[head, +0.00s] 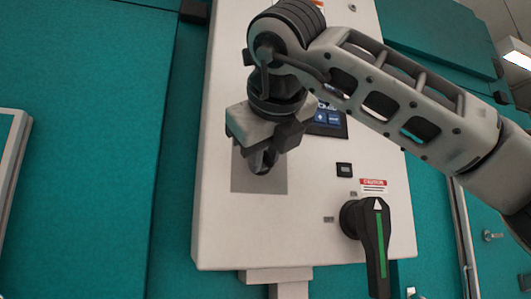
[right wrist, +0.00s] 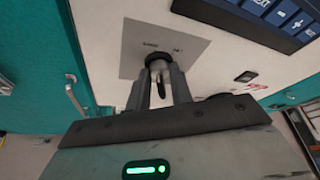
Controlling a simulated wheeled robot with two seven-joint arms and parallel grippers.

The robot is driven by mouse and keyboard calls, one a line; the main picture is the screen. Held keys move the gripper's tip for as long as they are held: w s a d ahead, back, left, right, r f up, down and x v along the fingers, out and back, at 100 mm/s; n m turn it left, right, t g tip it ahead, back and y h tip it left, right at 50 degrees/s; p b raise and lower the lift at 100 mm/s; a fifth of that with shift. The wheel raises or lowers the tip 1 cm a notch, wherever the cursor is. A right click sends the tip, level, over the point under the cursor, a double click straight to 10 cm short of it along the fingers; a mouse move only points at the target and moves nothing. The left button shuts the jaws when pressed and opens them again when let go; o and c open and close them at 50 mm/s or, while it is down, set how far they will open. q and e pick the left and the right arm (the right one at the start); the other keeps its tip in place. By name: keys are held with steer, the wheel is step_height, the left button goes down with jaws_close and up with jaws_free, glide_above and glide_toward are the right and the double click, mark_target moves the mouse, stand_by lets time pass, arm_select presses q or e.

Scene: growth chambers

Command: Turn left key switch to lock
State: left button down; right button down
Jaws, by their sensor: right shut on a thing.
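The key switch (right wrist: 158,60) is a dark round collar on a grey plate (right wrist: 138,42) fixed to the white control panel. A small key (right wrist: 161,76) sticks out of it in the right wrist view. My right gripper (head: 263,161) reaches in front of this plate in the head view and hides the switch there. In the right wrist view its two fingers (right wrist: 161,86) are on either side of the key, shut on it. Small lettering shows above the switch, too small to read surely. My left gripper is not in view.
The white panel (head: 225,235) stands against teal walls (head: 80,160). To the right of the plate are a screen (head: 328,121), a small black switch (head: 344,170), a red caution label (head: 373,184) and a large black rotary handle (head: 372,240) with a green stripe. The panel's lower left is clear.

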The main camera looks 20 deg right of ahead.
steer(key=shift+r, duration=0.1)
steer(key=c, duration=1.6)
jaws_free()
steer(key=b+v, duration=0.2)
steer(key=v, duration=1.4)
